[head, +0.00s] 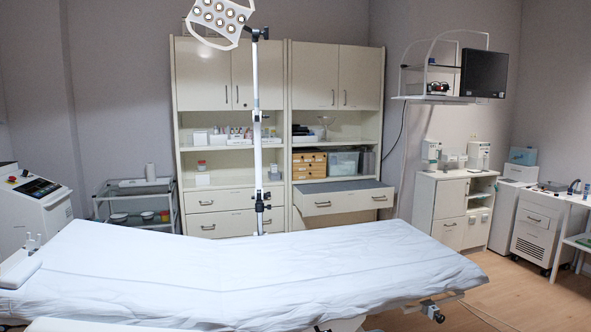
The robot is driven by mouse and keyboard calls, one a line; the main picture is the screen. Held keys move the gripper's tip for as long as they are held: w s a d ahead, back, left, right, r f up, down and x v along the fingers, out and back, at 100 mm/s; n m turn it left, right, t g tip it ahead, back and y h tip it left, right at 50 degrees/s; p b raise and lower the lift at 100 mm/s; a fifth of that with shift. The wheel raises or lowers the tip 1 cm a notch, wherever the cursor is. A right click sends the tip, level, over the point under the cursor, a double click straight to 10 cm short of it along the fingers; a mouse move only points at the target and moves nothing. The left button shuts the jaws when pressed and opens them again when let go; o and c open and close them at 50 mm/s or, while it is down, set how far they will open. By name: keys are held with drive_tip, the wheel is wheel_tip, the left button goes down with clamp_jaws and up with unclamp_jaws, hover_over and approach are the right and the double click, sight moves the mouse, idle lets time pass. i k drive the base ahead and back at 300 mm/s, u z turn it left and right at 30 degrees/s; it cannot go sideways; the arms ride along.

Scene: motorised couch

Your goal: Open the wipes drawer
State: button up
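Two tall cream cabinets stand against the back wall. The right cabinet (334,110) has a wide drawer (345,202) that stands pulled out, with two dark handles on its front. The left cabinet (205,100) has two drawers, an upper drawer (220,200) and a lower drawer (222,224), and both look shut. No label that I can read marks any drawer as the wipes drawer, so I cannot tell which it is. The couch hides the lowest part of the cabinets. My gripper is not in view.
A couch (230,270) under a white sheet fills the foreground, between me and the cabinets. A lamp pole (257,130) stands in front of them. A trolley (135,200) is at left, a low cabinet (440,212) at right. Wooden floor (510,285) is clear at right.

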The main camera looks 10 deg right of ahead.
sight(306, 165)
drive_tip(key=z, duration=1.85)
drive_tip(key=i, duration=5.65)
drive_tip(key=u, duration=2.25)
drive_tip(key=i, duration=0.85)
drive_tip(key=u, duration=0.05)
